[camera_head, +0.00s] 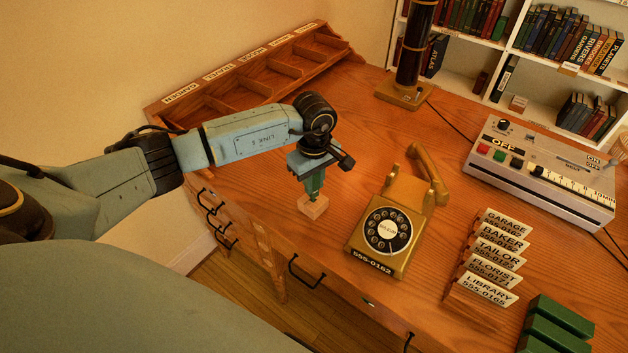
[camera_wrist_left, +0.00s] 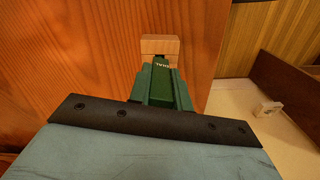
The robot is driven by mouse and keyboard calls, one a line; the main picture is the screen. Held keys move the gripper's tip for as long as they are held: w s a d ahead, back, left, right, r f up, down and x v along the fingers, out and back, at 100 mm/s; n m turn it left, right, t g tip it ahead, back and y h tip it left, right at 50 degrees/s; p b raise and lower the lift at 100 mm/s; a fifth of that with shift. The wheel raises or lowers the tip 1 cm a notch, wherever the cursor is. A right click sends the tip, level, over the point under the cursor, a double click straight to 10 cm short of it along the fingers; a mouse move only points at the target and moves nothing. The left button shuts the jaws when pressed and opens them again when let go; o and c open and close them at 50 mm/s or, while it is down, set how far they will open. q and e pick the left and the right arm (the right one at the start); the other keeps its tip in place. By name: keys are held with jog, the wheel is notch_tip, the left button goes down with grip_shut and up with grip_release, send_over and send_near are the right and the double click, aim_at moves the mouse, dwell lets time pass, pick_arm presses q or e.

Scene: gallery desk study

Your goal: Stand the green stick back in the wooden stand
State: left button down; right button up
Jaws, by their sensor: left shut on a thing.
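The wooden stand (camera_head: 313,208) is a small pale block on the desk, left of the gold telephone. It also shows in the left wrist view (camera_wrist_left: 160,45), just beyond the fingertips. My left gripper (camera_head: 313,190) points down right over the stand. It is shut on the green stick (camera_wrist_left: 160,87), which lies between the fingers with small pale lettering on it. The stick's lower end meets the stand's top in the picture. I cannot tell whether it is inside the stand or just above it. My right gripper is not in view.
The gold telephone (camera_head: 387,235) stands right of the stand. A sloped wooden rack (camera_head: 250,90) lines the back left. A card holder (camera_head: 478,290), green blocks (camera_head: 557,325) and a grey switch box (camera_head: 540,175) are at the right. The desk's front edge is close to the stand.

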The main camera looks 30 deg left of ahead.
pick_arm(q)
jog(key=shift+f+b, duration=0.55)
jog(key=shift+f, duration=0.2)
jog(key=c, duration=1.2)
grip_release()
notch_tip(320, 180, up, 13)
jog(key=shift+r, duration=0.2)
